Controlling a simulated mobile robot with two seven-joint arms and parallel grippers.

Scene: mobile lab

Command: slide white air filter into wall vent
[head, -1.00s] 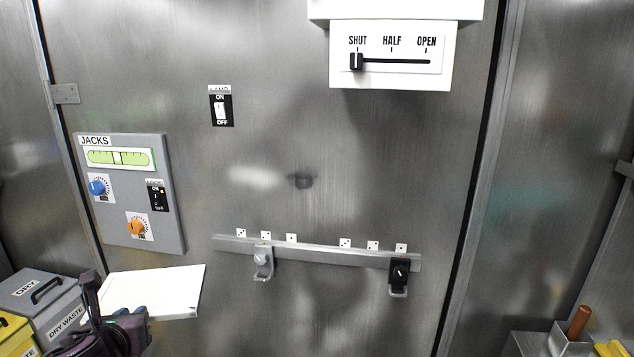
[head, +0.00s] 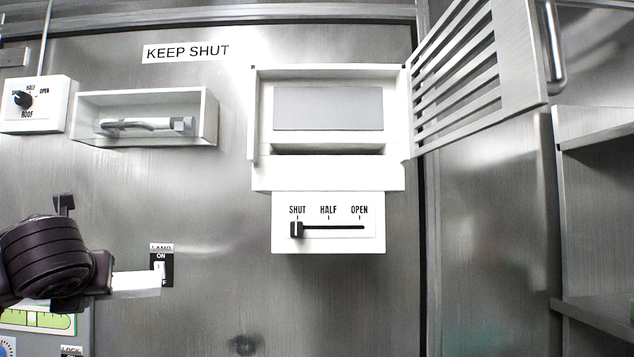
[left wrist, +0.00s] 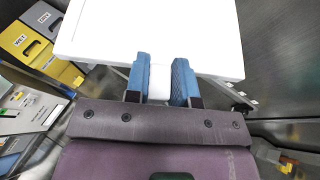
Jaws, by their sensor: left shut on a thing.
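The white air filter, a flat white panel, shows edge-on in the head view (head: 136,284) and from its broad face in the left wrist view (left wrist: 150,35). In the head view the left gripper (head: 106,285) is at the lower left, well left of and below the vent. The wall vent (head: 254,120) is a white frame with a grey panel inside and a slot below it. Its slatted door (head: 480,75) is swung open to the right. My right gripper is not in view.
A slider box (head: 328,240) under the vent has its knob at SHUT. A white recess with a metal handle (head: 145,125) and a ROOF dial box (head: 35,104) are at the left. Shelves (head: 600,140) stand at the right.

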